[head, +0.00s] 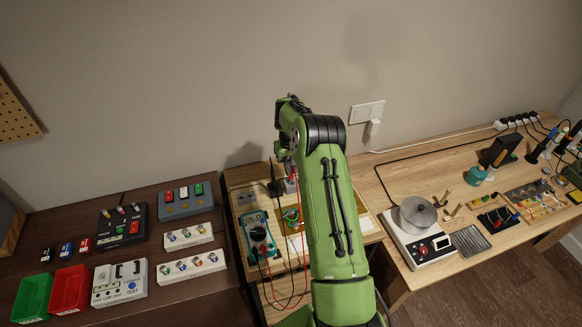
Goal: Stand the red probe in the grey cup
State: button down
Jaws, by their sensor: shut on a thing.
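My gripper (284,157) hangs above the small middle bench, partly hidden by my own green arm. It is small in view, and its fingertips are hard to make out. A red lead runs up from the bench to it, so the red probe appears to be in its jaws; the probe's body is not clear. A teal multimeter (257,231) lies on the bench, with red and black leads. A small grey shape (290,186) just below my gripper may be the grey cup, but I cannot tell for sure.
A black upright object (273,187) stands close left of the gripper. The left table holds a green bin (33,297), a red bin (69,290) and a test box (120,283). A metal pot (417,213) sits on a hotplate on the right bench. Leads loop over the middle bench.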

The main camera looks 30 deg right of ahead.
aim_at(291, 178)
jog(key=shift+f, duration=0.15)
jog(key=shift+f+b, duration=0.35)
jog(key=shift+b, duration=0.05)
jog(key=shift+f+b, duration=0.85)
jog(key=shift+f, duration=0.3)
jog(key=c, duration=0.7)
grip_release()
jog(key=shift+r+p, duration=2.25)
jog(key=shift+r, duration=1.3)
